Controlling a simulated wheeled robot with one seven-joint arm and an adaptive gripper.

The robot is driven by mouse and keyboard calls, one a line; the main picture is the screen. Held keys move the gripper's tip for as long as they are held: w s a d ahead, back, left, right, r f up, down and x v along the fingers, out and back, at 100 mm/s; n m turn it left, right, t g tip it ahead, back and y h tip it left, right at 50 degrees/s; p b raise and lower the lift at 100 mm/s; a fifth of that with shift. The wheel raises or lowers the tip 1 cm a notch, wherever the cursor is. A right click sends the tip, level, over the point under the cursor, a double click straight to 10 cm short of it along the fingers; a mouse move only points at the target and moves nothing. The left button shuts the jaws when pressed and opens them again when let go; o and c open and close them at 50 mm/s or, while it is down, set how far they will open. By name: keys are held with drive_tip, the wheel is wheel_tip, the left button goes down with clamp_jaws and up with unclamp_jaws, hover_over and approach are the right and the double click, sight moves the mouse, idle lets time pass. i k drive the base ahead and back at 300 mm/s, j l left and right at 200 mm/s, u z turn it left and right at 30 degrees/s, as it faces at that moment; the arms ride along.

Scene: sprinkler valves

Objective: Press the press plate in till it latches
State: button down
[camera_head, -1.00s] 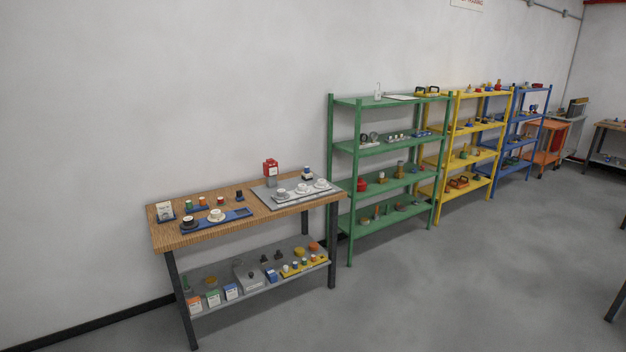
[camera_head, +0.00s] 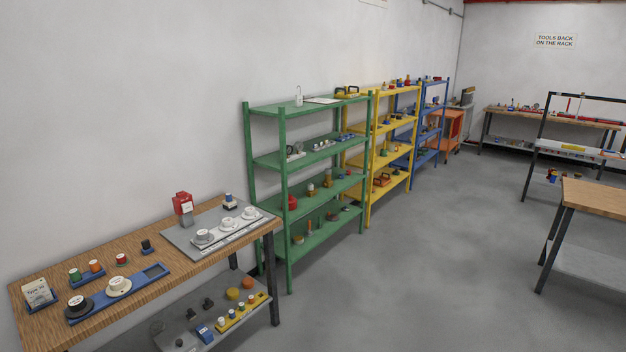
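I cannot make out a press plate for certain in the head camera view. On the wooden bench (camera_head: 150,262) at the lower left stands a red box on a grey base (camera_head: 183,206). In front of it lies a grey board (camera_head: 187,243) with several round white and grey pieces. The pieces are too small to tell which can be pressed. My gripper is not in view.
A green shelf (camera_head: 285,170), a yellow shelf (camera_head: 392,128) and a blue shelf (camera_head: 432,112) line the wall, all loaded with small items. Another wooden-topped bench (camera_head: 598,199) stands at the right. The grey floor (camera_head: 420,260) between is clear.

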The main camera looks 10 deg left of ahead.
sight(186, 207)
drive_tip(key=i+j, duration=0.25)
drive_tip(key=j, duration=0.2)
drive_tip(key=i+j+z, duration=0.1)
drive_tip(key=i+j, duration=0.15)
drive_tip(key=j, duration=0.15)
drive_tip(key=i+j, duration=0.25)
drive_tip(key=j, duration=0.2)
drive_tip(key=i+j, duration=0.25)
drive_tip(key=j, duration=0.2)
drive_tip(key=i+j+z, duration=0.1)
drive_tip(key=j, duration=0.35)
drive_tip(key=i+j, duration=0.35)
drive_tip(key=i+j+z, duration=0.1)
drive_tip(key=j, duration=0.45)
drive_tip(key=i+j, duration=0.3)
drive_tip(key=j, duration=0.2)
